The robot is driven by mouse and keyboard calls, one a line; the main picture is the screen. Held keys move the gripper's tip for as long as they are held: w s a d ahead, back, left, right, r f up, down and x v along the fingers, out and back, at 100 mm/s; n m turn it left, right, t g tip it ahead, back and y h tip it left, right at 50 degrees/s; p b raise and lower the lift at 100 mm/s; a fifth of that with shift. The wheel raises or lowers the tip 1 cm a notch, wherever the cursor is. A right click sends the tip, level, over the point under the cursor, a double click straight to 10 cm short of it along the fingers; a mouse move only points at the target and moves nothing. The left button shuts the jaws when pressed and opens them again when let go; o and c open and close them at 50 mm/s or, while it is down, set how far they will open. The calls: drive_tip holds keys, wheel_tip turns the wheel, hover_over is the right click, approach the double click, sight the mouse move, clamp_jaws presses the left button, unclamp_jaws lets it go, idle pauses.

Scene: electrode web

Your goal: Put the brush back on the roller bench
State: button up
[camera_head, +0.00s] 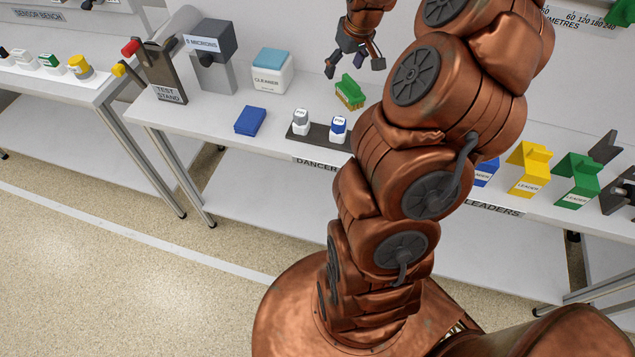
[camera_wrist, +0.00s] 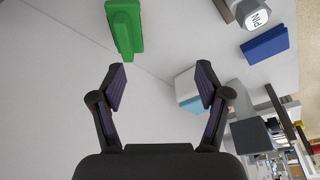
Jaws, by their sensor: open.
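The brush (camera_head: 350,92), green with pale bristles, lies on the white bench (camera_head: 185,125) in the head view, just left of my arm. Its green body also shows at the top of the wrist view (camera_wrist: 124,26), left of centre. My gripper (camera_head: 355,66) is open and empty above and close to the brush in the head view. In the wrist view my gripper (camera_wrist: 161,80) has its fingers spread, with the brush beyond the left fingertip. No label reading roller bench is legible, so I cannot tell which bench that is.
Near the brush are a cleaner box (camera_head: 272,75), a blue block (camera_head: 250,121) and two PIN bottles on a dark holder (camera_head: 318,134). A test stand (camera_head: 165,75) and coloured leader stands (camera_head: 528,170) flank them. A sensor bench (camera_head: 60,85) stands left.

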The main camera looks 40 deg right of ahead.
drive_tip(key=s+a+r+n+g, duration=0.1)
drive_tip(key=s+a+r, duration=0.15)
drive_tip(key=a, duration=0.75)
drive_tip(key=s+a+r+n+g, duration=0.15)
drive_tip(key=s+a, duration=0.25)
drive_tip(key=a, duration=0.7)
drive_tip(key=s+a, duration=0.3)
drive_tip(key=s, duration=0.4)
drive_tip(key=s+a+g, duration=0.1)
drive_tip(key=s+a, duration=0.3)
drive_tip(key=s, duration=0.3)
drive_tip(key=s+a+f+m+g, duration=0.1)
drive_tip(key=s+a, duration=0.2)
drive_tip(key=s, duration=0.4)
drive_tip(key=shift+a, duration=0.35)
drive_tip(key=shift+s+g, duration=0.1)
drive_tip(key=shift+g, duration=0.15)
